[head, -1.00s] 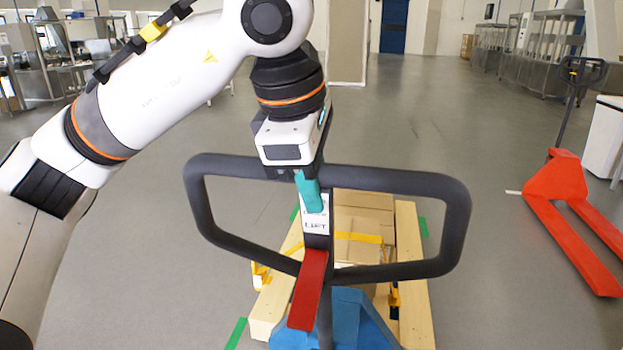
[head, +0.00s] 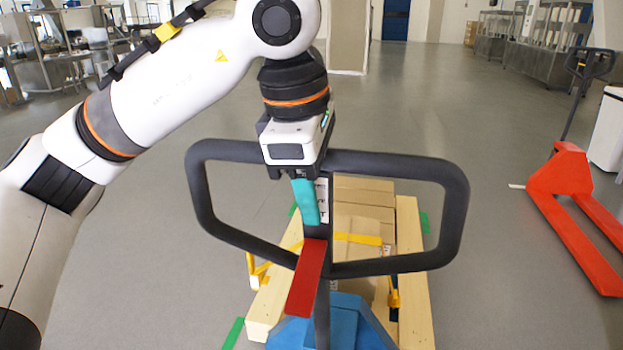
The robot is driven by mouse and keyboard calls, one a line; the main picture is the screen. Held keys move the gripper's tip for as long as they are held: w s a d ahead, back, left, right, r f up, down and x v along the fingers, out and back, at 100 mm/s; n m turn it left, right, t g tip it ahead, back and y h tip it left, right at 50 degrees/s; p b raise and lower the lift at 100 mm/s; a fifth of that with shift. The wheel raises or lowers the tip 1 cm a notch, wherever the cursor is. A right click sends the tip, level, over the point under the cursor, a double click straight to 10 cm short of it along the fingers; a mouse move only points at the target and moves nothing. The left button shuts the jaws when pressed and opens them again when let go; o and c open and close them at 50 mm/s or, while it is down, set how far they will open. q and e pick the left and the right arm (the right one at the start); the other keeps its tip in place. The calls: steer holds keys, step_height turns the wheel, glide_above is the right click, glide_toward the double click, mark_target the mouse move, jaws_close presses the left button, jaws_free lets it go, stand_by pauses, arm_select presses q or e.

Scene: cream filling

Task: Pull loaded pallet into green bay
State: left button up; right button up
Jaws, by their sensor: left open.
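The black loop handle (head: 455,215) of a blue pallet jack (head: 348,325) stands close in front of me. A red lever (head: 306,280) and a partly covered white label (head: 323,200) are on its middle. My left gripper (head: 306,205) is open at the handle's centre, its teal finger in front of the label; contact cannot be told. Beyond is a wooden pallet (head: 412,275) loaded with cardboard boxes (head: 365,208) and yellow straps (head: 358,238). Green floor marks (head: 233,333) lie near its corners, another at the right (head: 425,222). My right gripper is not in view.
A red pallet jack (head: 572,190) stands on the right beside a white cabinet (head: 608,135). Metal shelves and benches line the back at left and right. The grey floor (head: 440,110) behind the pallet is clear.

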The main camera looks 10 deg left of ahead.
arm_select(q)
steer(key=shift+w, duration=0.2)
steer(key=shift+s+r, duration=0.25)
